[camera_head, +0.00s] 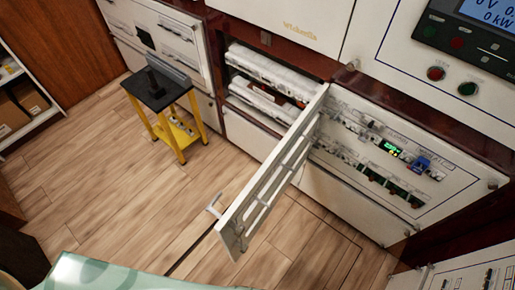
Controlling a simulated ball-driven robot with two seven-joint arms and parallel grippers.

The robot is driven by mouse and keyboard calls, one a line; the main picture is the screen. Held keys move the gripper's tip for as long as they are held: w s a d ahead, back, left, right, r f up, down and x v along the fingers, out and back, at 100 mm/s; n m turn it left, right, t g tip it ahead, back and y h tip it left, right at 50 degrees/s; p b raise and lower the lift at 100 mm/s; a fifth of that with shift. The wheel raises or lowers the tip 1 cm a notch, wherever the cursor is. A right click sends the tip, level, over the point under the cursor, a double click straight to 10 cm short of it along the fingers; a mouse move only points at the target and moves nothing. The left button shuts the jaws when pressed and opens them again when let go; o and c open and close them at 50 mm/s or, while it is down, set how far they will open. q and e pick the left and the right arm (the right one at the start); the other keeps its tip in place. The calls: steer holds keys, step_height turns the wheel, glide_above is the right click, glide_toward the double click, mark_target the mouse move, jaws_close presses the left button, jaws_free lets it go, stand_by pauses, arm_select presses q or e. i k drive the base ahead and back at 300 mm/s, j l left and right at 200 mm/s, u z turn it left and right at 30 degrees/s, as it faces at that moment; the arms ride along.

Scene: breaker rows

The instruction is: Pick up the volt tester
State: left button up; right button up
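A small stand with a black top (177,91) and yellow legs is on the floor at the upper left. A dark upright object (154,83) is on its top, with a flat grey piece (170,68) behind it. The dark object may be the volt tester, but it is too small to tell. Neither of my grippers shows in the head view.
Bare wood floor (105,190) lies left of the door. Shelving (47,97) stands far left.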

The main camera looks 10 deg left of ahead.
mark_target(150, 76)
steer(key=j+z, duration=0.25)
steer(key=j, duration=1.2)
steer(key=i+j, duration=0.05)
